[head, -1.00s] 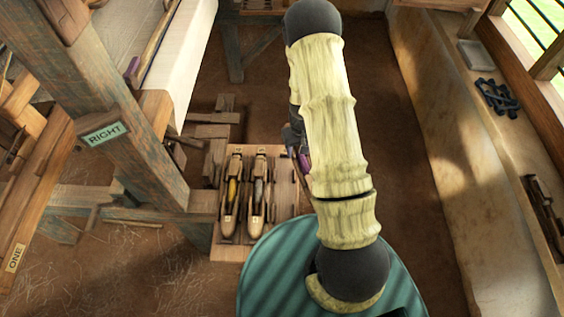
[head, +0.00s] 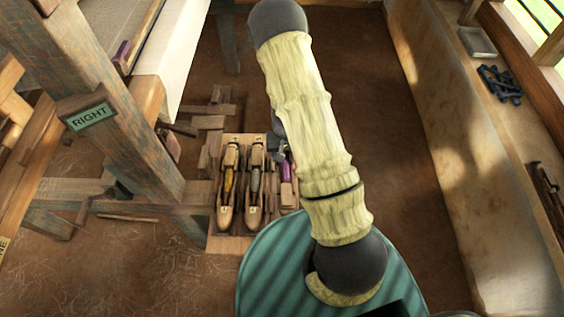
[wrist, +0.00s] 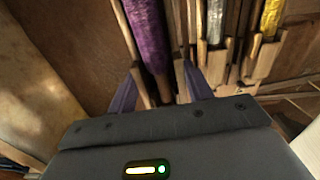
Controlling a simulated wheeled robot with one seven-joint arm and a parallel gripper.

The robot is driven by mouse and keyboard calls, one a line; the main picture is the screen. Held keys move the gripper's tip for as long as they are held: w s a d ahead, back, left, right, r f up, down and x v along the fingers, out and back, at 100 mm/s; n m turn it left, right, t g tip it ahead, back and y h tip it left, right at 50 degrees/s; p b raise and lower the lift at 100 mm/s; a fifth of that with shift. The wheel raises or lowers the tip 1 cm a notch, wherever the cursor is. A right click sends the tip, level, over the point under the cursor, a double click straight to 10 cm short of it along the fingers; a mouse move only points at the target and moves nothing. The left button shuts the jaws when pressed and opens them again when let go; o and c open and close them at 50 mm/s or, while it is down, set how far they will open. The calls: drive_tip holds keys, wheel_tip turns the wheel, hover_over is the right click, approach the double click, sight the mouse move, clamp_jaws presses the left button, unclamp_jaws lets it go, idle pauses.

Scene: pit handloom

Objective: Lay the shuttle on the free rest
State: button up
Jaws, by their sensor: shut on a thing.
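The shuttle with purple yarn (wrist: 148,35) is between the two fingers of my gripper (wrist: 160,88), which is shut on it. In the head view the purple shuttle (head: 287,172) shows beside my arm, over the right-hand place of the wooden rest board (head: 228,243). It lies roughly in line with the other shuttles. I cannot tell whether it touches the board. My arm hides part of the shuttle, the board's right side and most of my gripper.
A shuttle with yellow yarn (head: 229,185) and one with grey yarn (head: 256,185) fill the other places, close on one side. The loom post with the RIGHT label (head: 90,117) stands to the left. The floor (head: 400,220) to the right is clear, up to a ledge (head: 440,120).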

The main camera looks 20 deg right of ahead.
drive_tip(key=shift+s+a+f+m, duration=0.25)
drive_tip(key=shift+a+f+m, duration=0.1)
drive_tip(key=shift+f, duration=0.2)
drive_tip(key=shift+f+b, duration=0.15)
drive_tip(key=shift+b, duration=0.2)
drive_tip(key=shift+f+b, duration=3.7)
drive_tip(key=shift+f, duration=0.45)
drive_tip(key=o, duration=1.2)
drive_tip(key=shift+o, duration=0.2)
drive_tip(key=shift+r, duration=0.1)
drive_tip(key=shift+r+p, duration=3.45)
drive_tip(key=shift+r, duration=0.5)
